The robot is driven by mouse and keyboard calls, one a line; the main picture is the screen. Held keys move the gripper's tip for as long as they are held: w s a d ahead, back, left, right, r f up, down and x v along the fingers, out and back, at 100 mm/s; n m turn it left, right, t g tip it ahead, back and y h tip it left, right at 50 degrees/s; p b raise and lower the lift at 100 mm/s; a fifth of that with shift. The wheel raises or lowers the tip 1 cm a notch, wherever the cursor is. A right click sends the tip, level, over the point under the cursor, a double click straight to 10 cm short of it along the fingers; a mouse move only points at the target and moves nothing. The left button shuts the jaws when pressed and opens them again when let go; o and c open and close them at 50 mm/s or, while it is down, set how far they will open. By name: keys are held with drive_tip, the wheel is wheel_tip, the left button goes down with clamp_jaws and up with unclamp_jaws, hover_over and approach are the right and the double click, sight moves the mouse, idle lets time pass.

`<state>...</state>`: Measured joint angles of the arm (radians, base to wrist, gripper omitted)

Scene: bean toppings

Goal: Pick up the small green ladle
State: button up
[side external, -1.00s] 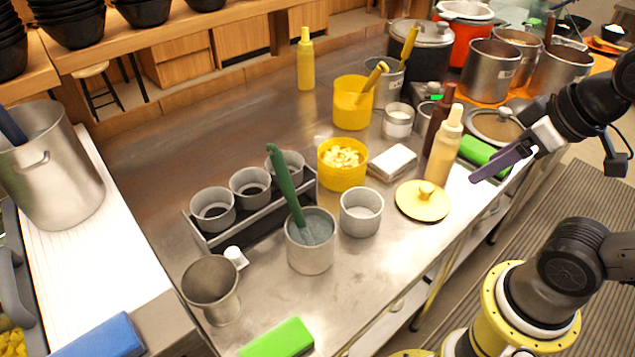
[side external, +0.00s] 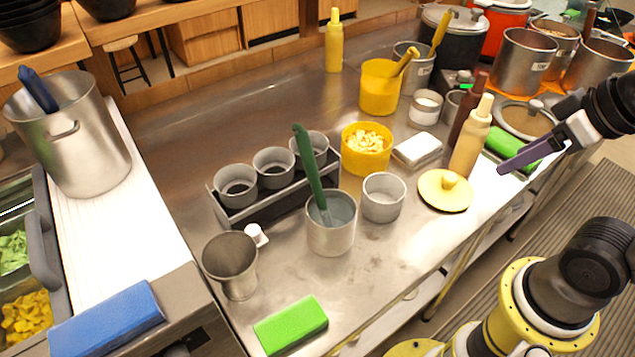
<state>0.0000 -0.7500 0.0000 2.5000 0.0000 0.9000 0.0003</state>
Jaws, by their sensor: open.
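The small green ladle (side external: 308,168) stands tilted in a grey metal cup (side external: 331,237) near the middle of the counter. Its handle rises up and to the left out of the cup, and its lower end is hidden inside. My gripper (side external: 520,160) is at the right, over the counter's right edge near the cream bottle, well away from the ladle. It is open and empty, with a long purple finger pointing down-left. The other finger is hard to make out.
A rack (side external: 270,205) of grey cups stands left of the ladle's cup. A yellow tub (side external: 366,160), a small grey cup (side external: 383,208), a yellow lid (side external: 445,192) and a cream bottle (side external: 470,143) stand on its right. A green block (side external: 290,324) lies in front.

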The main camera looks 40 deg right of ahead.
drive_tip(key=w+a+r+m+g, duration=0.1)
drive_tip(key=w+a+r, duration=0.3)
drive_tip(key=w+r, duration=0.25)
drive_tip(key=w+a+r+m+g, duration=0.1)
drive_tip(key=w+a+r+g, duration=0.15)
drive_tip(key=w+r, duration=0.45)
drive_tip(key=n+g, duration=0.2)
hover_over(313, 165)
drive_tip(key=f, duration=1.7)
drive_tip(key=shift+a+f, duration=0.15)
drive_tip(key=shift+a, duration=0.1)
drive_tip(key=shift+d+f, duration=0.15)
drive_tip(key=shift+f, duration=1.25)
drive_tip(key=shift+d+f, duration=0.1)
drive_tip(key=shift+f, duration=1.3)
clamp_jaws()
